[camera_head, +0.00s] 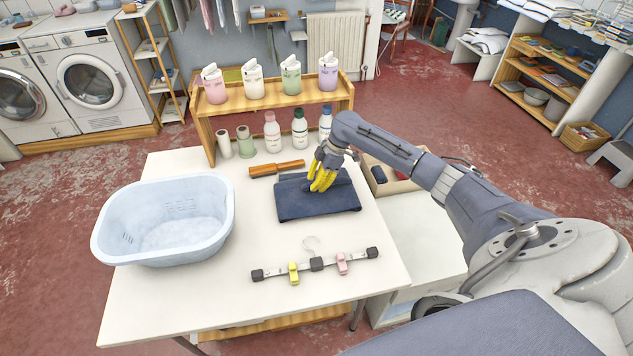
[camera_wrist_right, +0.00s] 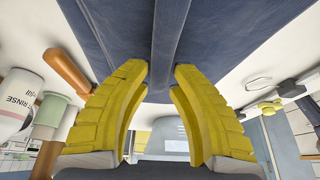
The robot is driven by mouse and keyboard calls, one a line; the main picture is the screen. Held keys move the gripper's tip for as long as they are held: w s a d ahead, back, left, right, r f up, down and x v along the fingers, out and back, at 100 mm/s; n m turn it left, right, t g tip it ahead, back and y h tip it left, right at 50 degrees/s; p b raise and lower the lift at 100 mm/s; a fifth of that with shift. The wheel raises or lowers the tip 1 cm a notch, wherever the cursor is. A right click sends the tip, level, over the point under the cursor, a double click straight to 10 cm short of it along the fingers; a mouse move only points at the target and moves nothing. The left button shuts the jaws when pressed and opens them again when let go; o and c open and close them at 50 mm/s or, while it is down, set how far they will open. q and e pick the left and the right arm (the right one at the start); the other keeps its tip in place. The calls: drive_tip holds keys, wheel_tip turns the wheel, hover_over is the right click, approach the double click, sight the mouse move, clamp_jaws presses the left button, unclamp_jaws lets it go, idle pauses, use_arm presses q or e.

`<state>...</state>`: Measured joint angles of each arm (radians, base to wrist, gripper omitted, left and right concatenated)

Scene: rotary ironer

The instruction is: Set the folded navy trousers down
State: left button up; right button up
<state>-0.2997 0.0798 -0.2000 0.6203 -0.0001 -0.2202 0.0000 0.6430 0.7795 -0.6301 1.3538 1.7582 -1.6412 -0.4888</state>
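The folded navy trousers (camera_head: 300,205) lie flat on the white table, to the right of the light blue basin. My right gripper (camera_head: 321,186), with yellow fingers, reaches down onto their middle. In the right wrist view its fingertips (camera_wrist_right: 162,72) are close together, one on each side of a raised narrow strip of the navy trousers (camera_wrist_right: 110,22), and look shut on it. The trousers appear to rest on the table; any small gap beneath them cannot be made out. My left gripper is in neither view.
The light blue basin (camera_head: 172,257) stands at the table's left. A clip hanger (camera_head: 316,265) lies in front of the trousers. A wooden-handled tool (camera_head: 277,169), several bottles and a wooden shelf (camera_head: 280,97) are behind. A shallow box (camera_head: 402,185) is to the right. The front left tabletop (camera_head: 190,300) is clear.

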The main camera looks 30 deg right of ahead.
drive_tip(key=o, duration=0.3)
drive_tip(key=shift+r, duration=0.1)
drive_tip(key=v, duration=1.2)
idle(0.3)
